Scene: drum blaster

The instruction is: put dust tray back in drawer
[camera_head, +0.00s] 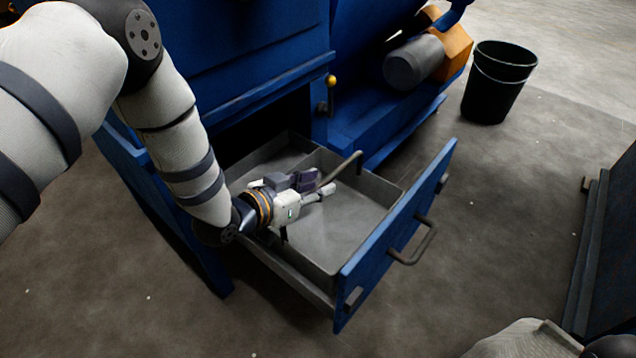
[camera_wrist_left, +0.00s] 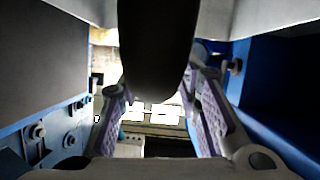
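The grey metal dust tray (camera_head: 335,235) sits inside the pulled-out drawer, whose blue front (camera_head: 395,238) faces right. A bar handle (camera_head: 348,166) rises over the tray's middle. My left gripper (camera_head: 322,187) is over the tray beside this handle, with its fingers apart. In the left wrist view a dark, thick bar (camera_wrist_left: 157,50) comes down from the top between the spread fingers. I cannot tell whether the fingers touch it. My right gripper is not in view.
The blue machine (camera_head: 250,60) stands behind the drawer. A black bucket (camera_head: 497,85) stands on the floor at the back right. A dark panel (camera_head: 605,250) is at the right edge. The concrete floor (camera_head: 500,240) between drawer and panel is clear.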

